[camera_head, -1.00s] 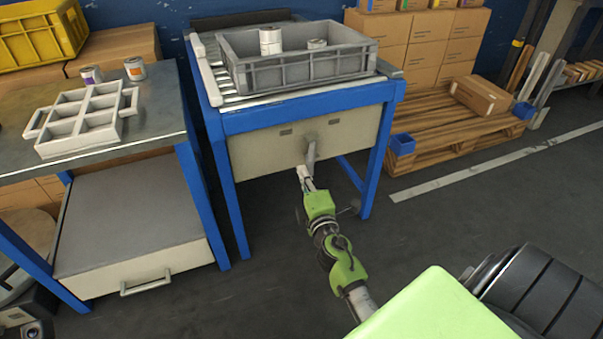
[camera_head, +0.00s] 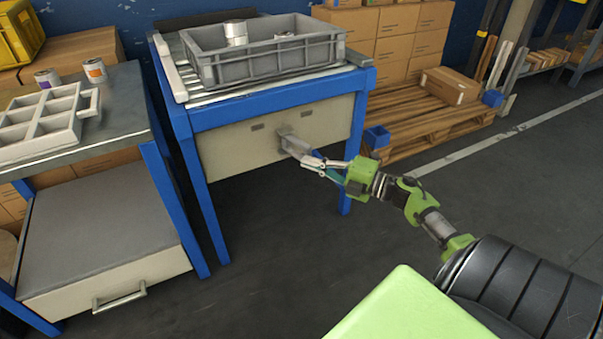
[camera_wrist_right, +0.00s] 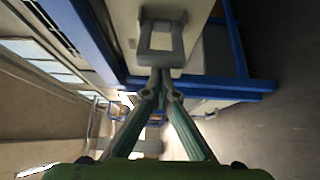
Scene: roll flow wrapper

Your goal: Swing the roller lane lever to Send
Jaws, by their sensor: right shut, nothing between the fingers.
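The roller lane lever (camera_head: 297,147) is a grey handle on the beige front panel (camera_head: 235,150) of the blue-framed roller stand. It sticks out to the lower right in the head view. In the right wrist view the lever (camera_wrist_right: 161,42) shows as a grey, frame-shaped handle straight ahead. My right gripper (camera_head: 322,162) is at the lever's free end, fingertips together and nothing between them. In the wrist view its fingertips (camera_wrist_right: 160,80) meet just below the handle's lower edge; I cannot tell whether they touch it. Two small dark marks on the panel are unreadable. My left gripper is out of view.
A grey crate (camera_head: 270,67) with cans stands on the rollers above. A side table (camera_head: 115,117) with a white divided tray (camera_head: 45,118) is at left. A wooden pallet (camera_head: 420,132) with boxes is at right. The floor in front is open.

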